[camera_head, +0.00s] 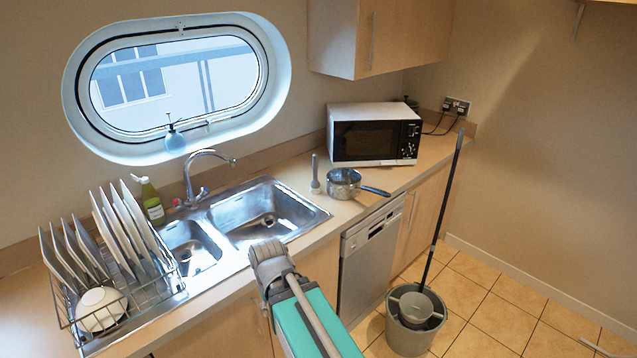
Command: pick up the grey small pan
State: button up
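The grey small pan (343,184) stands upright on the countertop, right of the sink and in front of the microwave. It is shiny metal, and its dark handle (375,191) points right toward the counter's front edge. My gripper (268,252) is at the lower middle, over the front edge of the sink, to the left of the pan and nearer to me. It is apart from the pan. Its fingers are too small and foreshortened to tell whether they are open.
A grey upright utensil (315,175) stands just left of the pan. A white microwave (374,134) is behind it. The tap (198,178) rises behind the sink, and a dish rack (115,262) with plates is at left. A mop bucket (416,318) stands on the floor at right.

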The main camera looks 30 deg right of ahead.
aim_at(342, 184)
jog(key=z, duration=0.05)
jog(key=i, duration=1.15)
jog(key=z, duration=0.7)
